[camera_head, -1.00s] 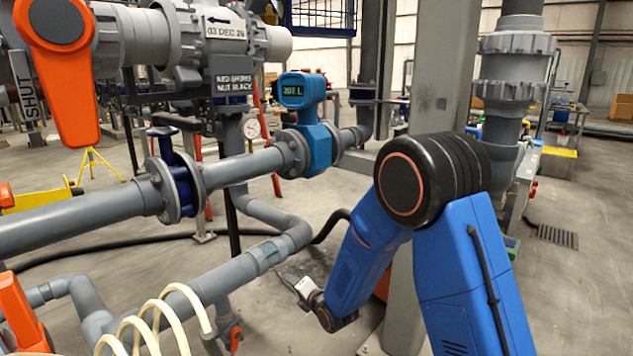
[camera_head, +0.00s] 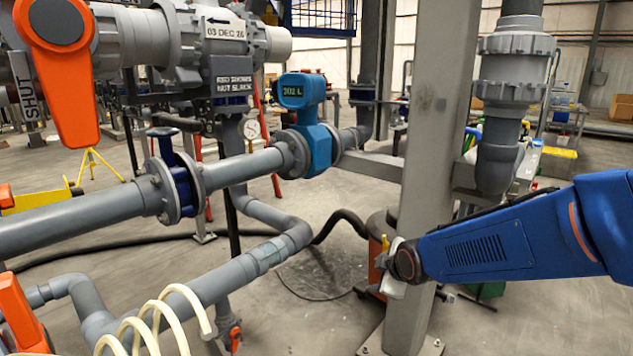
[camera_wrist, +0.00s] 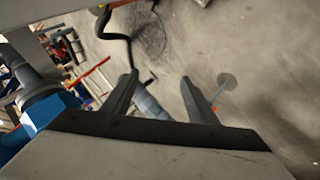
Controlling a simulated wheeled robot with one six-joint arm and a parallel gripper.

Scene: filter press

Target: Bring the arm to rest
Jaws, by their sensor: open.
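My gripper (camera_head: 392,270) is at the end of my blue arm, right of centre in the head view, in front of the grey steel column (camera_head: 428,160). In the wrist view my gripper (camera_wrist: 160,95) shows two dark fingers standing apart, with nothing between them but a stretch of grey pipe and floor beyond. In the head view the fingers are small and partly hidden by the wrist.
Grey pipes with a blue flow meter (camera_head: 310,130) cross the left and middle. An orange valve handle (camera_head: 62,70) hangs at upper left. A cream coiled hose (camera_head: 150,325) is at lower left. Open concrete floor (camera_head: 310,275) lies left of the column.

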